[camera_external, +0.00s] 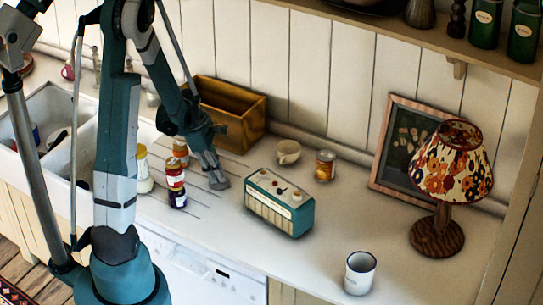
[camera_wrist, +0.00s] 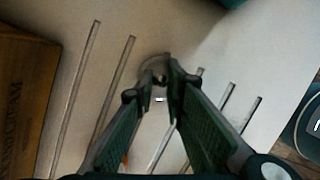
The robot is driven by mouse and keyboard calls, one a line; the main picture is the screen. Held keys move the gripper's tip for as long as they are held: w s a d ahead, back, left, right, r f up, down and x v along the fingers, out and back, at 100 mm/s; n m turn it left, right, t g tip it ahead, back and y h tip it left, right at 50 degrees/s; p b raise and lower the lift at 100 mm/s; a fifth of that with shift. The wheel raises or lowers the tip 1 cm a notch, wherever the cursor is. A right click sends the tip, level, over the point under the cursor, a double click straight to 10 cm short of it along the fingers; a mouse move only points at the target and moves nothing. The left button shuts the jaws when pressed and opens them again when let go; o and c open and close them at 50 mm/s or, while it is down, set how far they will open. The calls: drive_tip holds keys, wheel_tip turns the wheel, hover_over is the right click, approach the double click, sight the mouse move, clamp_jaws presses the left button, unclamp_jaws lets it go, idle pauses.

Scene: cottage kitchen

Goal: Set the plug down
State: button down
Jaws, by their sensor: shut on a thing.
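My gripper (camera_external: 219,184) is low over the grooved draining part of the pale counter (camera_external: 345,210), fingers pointing down. In the wrist view my gripper's fingertips (camera_wrist: 160,79) are close together, shut on a small round greyish thing, which looks like the plug (camera_wrist: 153,66). The fingers hide part of it, and its edge is faint against the counter. I cannot tell whether it touches the surface. In the external view the plug is too small or hidden to make out.
Jars (camera_external: 176,182) stand left of my gripper, and a wooden box (camera_external: 240,122) is behind it. A teal radio (camera_external: 280,203) is at its right. The sink (camera_external: 52,108) is at left.

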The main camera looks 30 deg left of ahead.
drive_tip(key=shift+f, duration=0.15)
drive_tip(key=c, duration=2.4)
unclamp_jaws()
drive_tip(key=shift+r, duration=0.25)
drive_tip(key=v, duration=1.1)
drive_tip(key=shift+r, duration=0.4)
drive_tip(key=shift+a, duration=0.1)
